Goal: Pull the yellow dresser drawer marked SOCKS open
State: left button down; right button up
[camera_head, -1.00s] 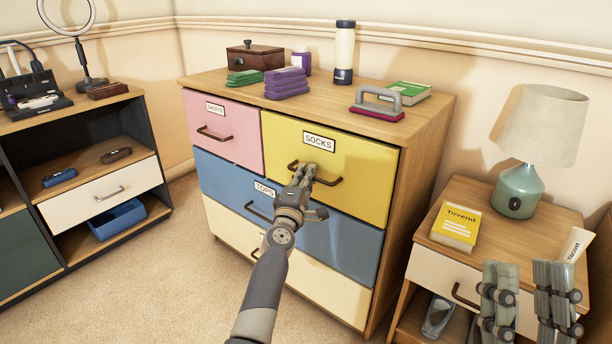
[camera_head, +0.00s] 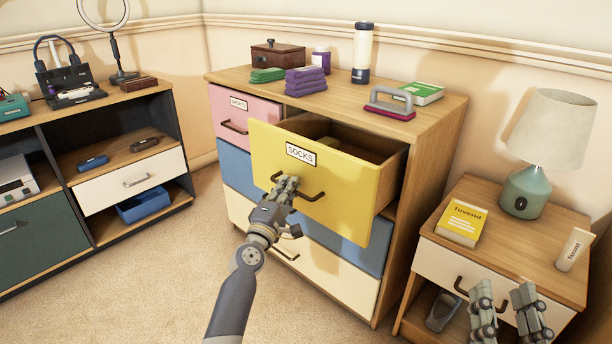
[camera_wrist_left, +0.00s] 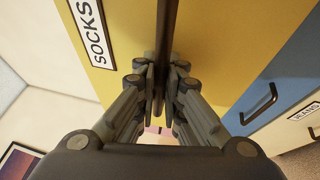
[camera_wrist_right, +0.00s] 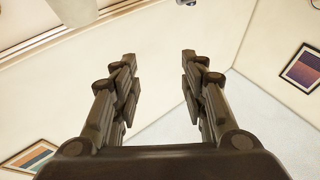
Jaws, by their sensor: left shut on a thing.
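My left gripper (camera_head: 287,184) is shut on the dark bar handle (camera_head: 313,196) of this drawer. In the left wrist view the fingers (camera_wrist_left: 158,80) close around the handle (camera_wrist_left: 164,40). My right gripper (camera_head: 505,308) is open and empty in front of the nightstand; its fingers (camera_wrist_right: 158,70) stand apart in the right wrist view.
The pink (camera_head: 228,118) and blue (camera_head: 350,256) drawers are closed. Folded cloths (camera_head: 306,80), a bottle (camera_head: 362,52) and a box (camera_head: 277,54) stand on the dresser. A nightstand (camera_head: 480,250) with a lamp (camera_head: 526,190) is at right. Carpet (camera_head: 150,270) lies free at left.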

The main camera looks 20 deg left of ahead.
pick_arm(q)
jog(key=s+a, duration=0.2)
jog(key=s, duration=0.5)
jog(key=s+a, duration=0.3)
jog(key=s, duration=0.3)
jog(key=shift+s, duration=0.35)
pick_arm(e)
jog(key=shift+w+d+f+g+h, duration=0.15)
jog(key=shift+f+g, duration=0.25)
jog(key=shift+f, duration=0.35)
jog(key=shift+w+a+f+g+h, duration=0.1)
jog(key=shift+w+f+g+h, duration=0.1)
jog(key=shift+f+g, duration=0.4)
jog(key=shift+w+d+f+g+h, duration=0.1)
jog(key=shift+w+f+g+h, duration=0.1)
jog(key=shift+f, duration=0.7)
pick_arm(q)
jog(key=c, duration=2)
grip_release()
jog(key=shift+o, duration=0.2)
jog(key=s+f, duration=0.2)
jog(key=s, duration=0.9)
jog(key=shift+s+d, duration=0.35)
jog(key=shift+s, duration=0.05)
jog(key=shift+f, duration=0.1)
